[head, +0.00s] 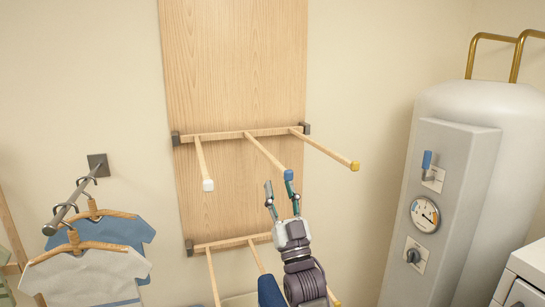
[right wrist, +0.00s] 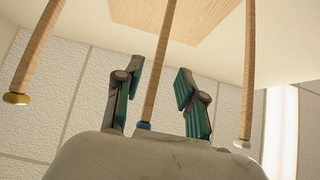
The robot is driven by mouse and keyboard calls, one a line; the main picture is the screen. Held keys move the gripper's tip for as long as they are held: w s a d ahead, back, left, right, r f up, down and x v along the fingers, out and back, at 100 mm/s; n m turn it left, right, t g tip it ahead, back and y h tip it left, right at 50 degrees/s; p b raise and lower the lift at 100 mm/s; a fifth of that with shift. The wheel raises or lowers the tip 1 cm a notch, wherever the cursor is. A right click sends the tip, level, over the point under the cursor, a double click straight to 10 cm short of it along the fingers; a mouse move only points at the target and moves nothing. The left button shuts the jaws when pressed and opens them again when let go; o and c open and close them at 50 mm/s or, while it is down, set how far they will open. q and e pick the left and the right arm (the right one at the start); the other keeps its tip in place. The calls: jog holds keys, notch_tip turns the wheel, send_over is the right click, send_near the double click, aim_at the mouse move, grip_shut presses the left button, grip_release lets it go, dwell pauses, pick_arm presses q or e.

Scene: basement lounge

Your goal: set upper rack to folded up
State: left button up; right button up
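The upper rack (head: 240,133) is a wooden bar on a tall wooden wall board, between two dark brackets. Its three pegs stick out from the wall, with white, blue and yellow tips. My right gripper (head: 281,189) is just below the middle peg's blue tip (head: 289,174). In the right wrist view, the fingers (right wrist: 158,85) are apart, with the middle peg (right wrist: 158,70) showing between them. I cannot tell whether a finger touches it. The white-tipped peg (right wrist: 248,75) and yellow-tipped peg (right wrist: 35,55) show on either side. My left gripper is not in view.
A lower rack (head: 230,243) sticks out below, partly behind my right arm. A hanger rod (head: 72,200) with small shirts (head: 85,275) is at left. A white tank (head: 480,150) with a control panel and gauge (head: 425,214) is at right. A white appliance (head: 525,275) stands at lower right.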

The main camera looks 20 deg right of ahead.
aim_at(273, 163)
jog(key=p+x, duration=0.1)
jog(key=x, duration=0.6)
jog(key=shift+p, duration=0.35)
grip_shut()
